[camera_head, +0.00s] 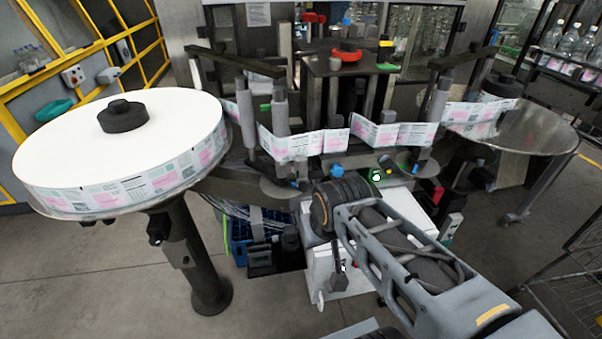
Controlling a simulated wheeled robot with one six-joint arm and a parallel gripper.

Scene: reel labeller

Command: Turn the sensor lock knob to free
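The reel labeller fills the middle of the head view. My grey arm reaches from the lower right up to the front of the machine. My gripper does not show; the arm's front joint may hide it and part of the machine front.
A large white label reel (78,135) stands on a post at the left. A metal plate (545,130) stands at the right. The label web (290,147) runs across the front between rollers. A wire cart (580,260) is at the far right. Floor is clear at the lower left.

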